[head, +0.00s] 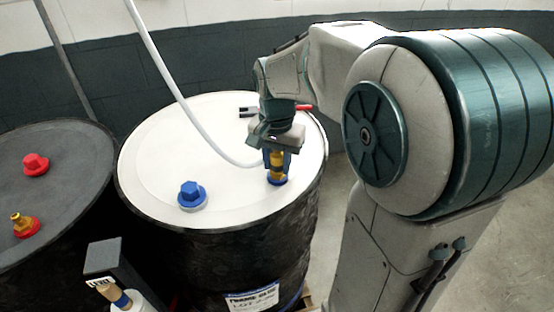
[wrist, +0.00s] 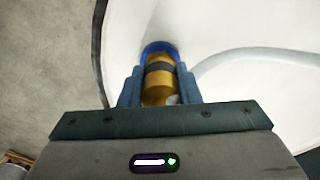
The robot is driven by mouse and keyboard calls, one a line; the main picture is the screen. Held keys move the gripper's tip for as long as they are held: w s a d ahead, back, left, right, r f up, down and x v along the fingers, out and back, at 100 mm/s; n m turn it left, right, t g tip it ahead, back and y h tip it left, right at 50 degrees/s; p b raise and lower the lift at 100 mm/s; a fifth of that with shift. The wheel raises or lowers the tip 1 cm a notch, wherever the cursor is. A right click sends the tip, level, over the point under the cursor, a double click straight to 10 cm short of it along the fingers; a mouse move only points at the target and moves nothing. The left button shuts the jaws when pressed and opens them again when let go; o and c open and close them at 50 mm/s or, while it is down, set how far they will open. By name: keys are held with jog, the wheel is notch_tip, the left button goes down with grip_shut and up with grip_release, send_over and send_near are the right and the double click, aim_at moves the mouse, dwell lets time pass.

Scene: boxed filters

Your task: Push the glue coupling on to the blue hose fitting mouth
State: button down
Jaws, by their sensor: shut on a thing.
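The glue coupling (head: 276,160) is a brass piece with a dark band, and a white hose (head: 188,100) runs to it. My gripper (head: 275,158) is shut on the coupling, pointing down over the white drum lid. In the wrist view the coupling (wrist: 159,80) sits between the two blue-grey fingers. The blue hose fitting (head: 277,181) is a blue ring on the lid, directly under the coupling. It also shows in the wrist view (wrist: 158,47) just beyond the coupling. The coupling looks upright and in line with the fitting; how deep it sits is hidden.
A blue capped bung (head: 190,194) stands on the same white lid (head: 150,160). A dark drum (head: 70,150) at left carries a red cap (head: 35,164) and a brass fitting on a red base (head: 24,225). A dark labelled holder (head: 112,268) with another coupling stands in front.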

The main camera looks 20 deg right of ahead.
jog(key=shift+f, duration=0.35)
jog(key=c, duration=1)
grip_release()
jog(key=shift+o, duration=0.2)
jog(key=shift+r, duration=0.1)
notch_tip(320, 180, up, 14)
jog(key=shift+s+a+f, duration=0.1)
jog(key=shift+s, duration=0.05)
jog(key=shift+f, duration=0.1)
